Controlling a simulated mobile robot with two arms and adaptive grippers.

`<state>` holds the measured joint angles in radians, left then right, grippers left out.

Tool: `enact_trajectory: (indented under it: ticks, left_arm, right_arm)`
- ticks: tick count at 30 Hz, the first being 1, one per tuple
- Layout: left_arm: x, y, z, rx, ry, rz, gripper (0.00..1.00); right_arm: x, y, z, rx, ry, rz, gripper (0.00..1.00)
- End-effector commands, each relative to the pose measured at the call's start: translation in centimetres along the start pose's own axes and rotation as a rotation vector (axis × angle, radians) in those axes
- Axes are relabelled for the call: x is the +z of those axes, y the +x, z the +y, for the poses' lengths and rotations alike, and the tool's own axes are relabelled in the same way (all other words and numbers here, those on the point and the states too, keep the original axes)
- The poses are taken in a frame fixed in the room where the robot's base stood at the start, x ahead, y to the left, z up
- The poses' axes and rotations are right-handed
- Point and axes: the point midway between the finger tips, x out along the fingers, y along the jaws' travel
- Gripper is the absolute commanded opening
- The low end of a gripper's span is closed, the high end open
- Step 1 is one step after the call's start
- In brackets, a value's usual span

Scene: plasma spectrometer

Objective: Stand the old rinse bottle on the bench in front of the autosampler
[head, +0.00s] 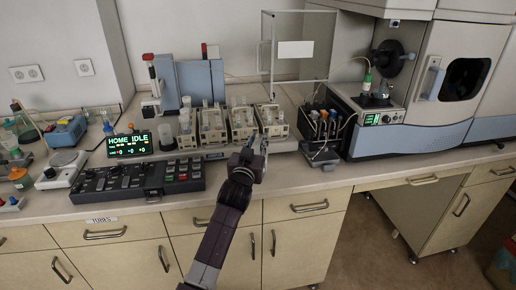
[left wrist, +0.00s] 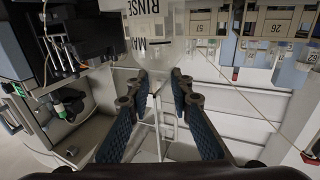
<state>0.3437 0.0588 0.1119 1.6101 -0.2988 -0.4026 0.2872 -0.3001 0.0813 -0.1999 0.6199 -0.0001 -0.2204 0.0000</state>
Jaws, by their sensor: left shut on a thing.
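My left gripper (head: 258,143) reaches up from the bottom of the head view, over the front of the bench by the sample racks. In the left wrist view its two blue-padded fingers (left wrist: 160,92) are closed in on the narrow end of a clear bottle. I cannot make the bottle out in the head view. The autosampler (head: 197,80) stands at the back of the bench, with several vial racks (head: 243,123). My right gripper is not in view.
A black holder with bottles (head: 322,122) and the spectrometer (head: 440,90) stand to the right. A black control panel (head: 135,183) and a "HOME IDLE" display (head: 129,145) lie left. A bare strip of bench (head: 228,180) runs before the racks.

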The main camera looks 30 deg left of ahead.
Motion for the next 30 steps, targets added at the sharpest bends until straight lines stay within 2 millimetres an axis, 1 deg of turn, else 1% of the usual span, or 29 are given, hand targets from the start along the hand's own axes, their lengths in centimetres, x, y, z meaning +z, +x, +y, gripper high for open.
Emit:
enact_trajectory:
  ticks: [1, 3, 6, 14, 15, 20, 30]
  left_arm:
    - [1.1, 0.0, 0.0, -0.001, -0.001, -0.006, 0.0]
    - [2.1, 0.0, 0.0, -0.001, -0.001, -0.005, 0.0]
    - [2.9, 0.0, 0.0, -0.001, 0.0, -0.003, 0.0]
    - [3.0, 0.0, 0.0, 0.0, 0.001, -0.001, 0.0]
    - [3.1, 0.0, 0.0, 0.0, 0.001, -0.002, 0.21]
    - [3.1, 0.0, 0.0, 0.0, 0.001, -0.002, 0.38]
    - [3.1, -0.2, 0.0, 0.0, 0.001, -0.002, 0.39]
  right_arm:
    - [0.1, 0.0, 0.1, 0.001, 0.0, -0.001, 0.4]
    - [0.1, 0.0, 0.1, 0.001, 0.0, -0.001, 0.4]
    - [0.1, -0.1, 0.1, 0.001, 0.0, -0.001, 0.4]
    - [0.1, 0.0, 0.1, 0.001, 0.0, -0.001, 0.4]
    - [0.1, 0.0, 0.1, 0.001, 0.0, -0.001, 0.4]
    - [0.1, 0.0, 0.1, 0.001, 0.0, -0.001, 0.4]
    - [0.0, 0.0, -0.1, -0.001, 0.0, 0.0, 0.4]
